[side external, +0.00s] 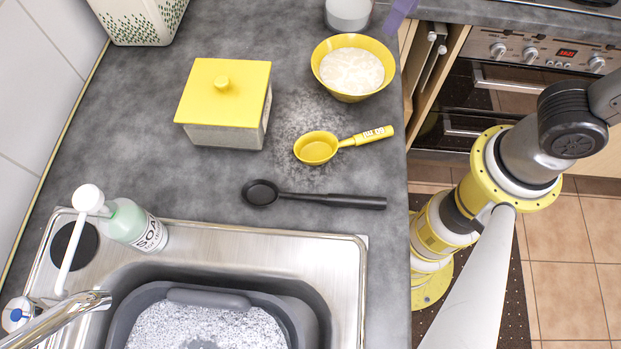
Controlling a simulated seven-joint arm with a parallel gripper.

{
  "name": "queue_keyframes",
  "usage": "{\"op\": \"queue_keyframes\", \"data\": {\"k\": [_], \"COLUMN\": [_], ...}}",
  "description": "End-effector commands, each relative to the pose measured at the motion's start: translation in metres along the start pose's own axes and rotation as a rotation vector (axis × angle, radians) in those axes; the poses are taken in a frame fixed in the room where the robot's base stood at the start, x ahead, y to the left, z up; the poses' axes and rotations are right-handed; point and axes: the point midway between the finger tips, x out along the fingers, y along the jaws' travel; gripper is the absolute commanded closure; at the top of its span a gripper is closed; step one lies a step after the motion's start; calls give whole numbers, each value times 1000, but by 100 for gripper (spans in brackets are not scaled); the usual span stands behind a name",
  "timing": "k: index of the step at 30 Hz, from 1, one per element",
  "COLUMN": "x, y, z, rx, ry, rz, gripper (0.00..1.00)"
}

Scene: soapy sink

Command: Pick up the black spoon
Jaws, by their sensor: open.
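The black spoon (325,200) lies flat on the grey counter, just behind the sink's back edge. Its round bowl (261,193) is at the left and its handle points right, toward the counter's right edge. Nothing covers it. My gripper is not in view; only links of my arm show at the right, beyond the counter's edge and apart from the spoon.
A yellow measuring scoop (316,148) lies behind the spoon. Behind that are a yellow-lidded box (224,92) and a yellow bowl of white powder (339,88). A soap bottle (135,226) stands left. The sink (340,262) holds a grey tub (206,298) of suds.

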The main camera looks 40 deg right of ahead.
Motion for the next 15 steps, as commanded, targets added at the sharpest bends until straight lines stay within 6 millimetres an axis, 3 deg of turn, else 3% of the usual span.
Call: {"op": "queue_keyframes", "data": {"k": [1,7,10,15], "x": [9,39,52,61], "y": [-28,-118,-148,-168], "z": [-4,8,24,45], "rx": [-74,-320,-415,-497], "ry": [-42,-152,-187,-218], "rz": [-5,-4,2,11], "gripper": [44,44,44,44]}}
